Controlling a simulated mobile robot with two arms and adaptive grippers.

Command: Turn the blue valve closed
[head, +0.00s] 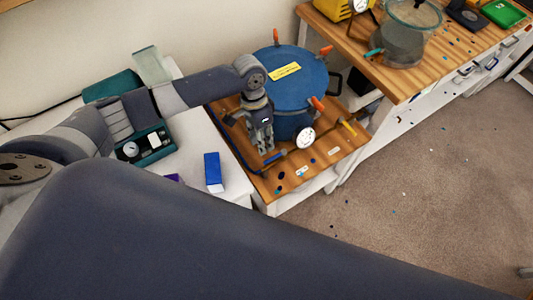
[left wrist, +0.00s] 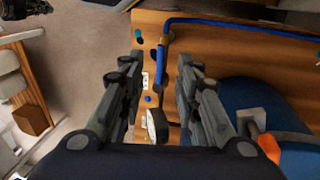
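The blue pot (head: 292,78) stands on a wooden board, with orange-handled clamps around its lid. A blue bar (head: 275,157), which I take for the valve handle, lies by the pot's front, near a white gauge (head: 305,138). In the left wrist view a blue piece (left wrist: 160,55) shows below a metal fitting, in line with the gap between my fingers. My left gripper (head: 266,149) points down beside the pot, close to the blue bar. In the wrist view its fingers (left wrist: 161,68) are apart with nothing clasped. Contact cannot be told. My right gripper is not in view.
A blue hose (left wrist: 240,25) runs along the wooden board (head: 325,160). A blue box (head: 213,172) stands on the white surface at left. A wooden bench (head: 385,70) with a clear vessel (head: 403,45) stands at right. The carpet (head: 420,170) is mostly clear.

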